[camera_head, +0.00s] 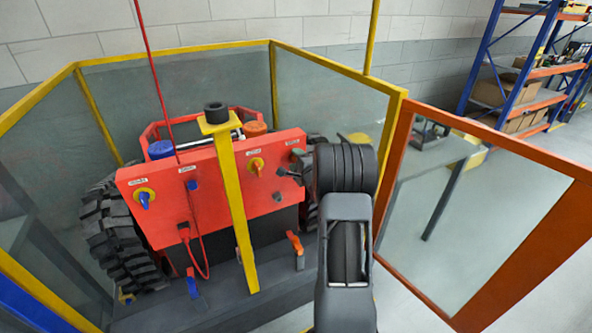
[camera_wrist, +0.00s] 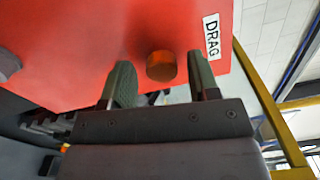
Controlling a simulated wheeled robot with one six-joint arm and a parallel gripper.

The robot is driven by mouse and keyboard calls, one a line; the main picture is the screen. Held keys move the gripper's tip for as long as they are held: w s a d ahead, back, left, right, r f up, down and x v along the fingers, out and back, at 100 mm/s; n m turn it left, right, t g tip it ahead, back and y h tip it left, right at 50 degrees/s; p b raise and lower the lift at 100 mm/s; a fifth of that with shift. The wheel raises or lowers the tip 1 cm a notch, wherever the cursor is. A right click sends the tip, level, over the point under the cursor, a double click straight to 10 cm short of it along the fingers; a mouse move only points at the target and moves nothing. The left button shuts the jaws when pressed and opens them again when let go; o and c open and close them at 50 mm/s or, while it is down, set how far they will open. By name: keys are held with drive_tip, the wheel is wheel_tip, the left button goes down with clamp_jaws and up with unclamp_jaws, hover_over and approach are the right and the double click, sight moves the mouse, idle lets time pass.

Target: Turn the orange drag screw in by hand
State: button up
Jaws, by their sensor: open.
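The orange drag screw (camera_wrist: 161,66) is a short round knob on the red panel (camera_wrist: 95,35), just left of the "DRAG" label (camera_wrist: 211,36) in the wrist view. My gripper (camera_wrist: 160,76) is open, with one dark finger on each side of the screw and a visible gap to both. I cannot tell how far the fingers reach along the screw. In the head view my gripper (camera_head: 287,172) is at the right end of the red panel, and the screw is not clearly seen there.
A yellow post (camera_head: 236,205) stands in front of the panel, left of my arm. Yellow-framed clear guards surround the machine, and an orange-framed door (camera_head: 399,165) stands right of my arm.

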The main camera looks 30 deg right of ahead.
drive_tip(key=n+b, duration=1.6)
drive_tip(key=n, duration=0.4)
drive_tip(key=shift+r, duration=0.1)
drive_tip(key=shift+c, duration=0.4)
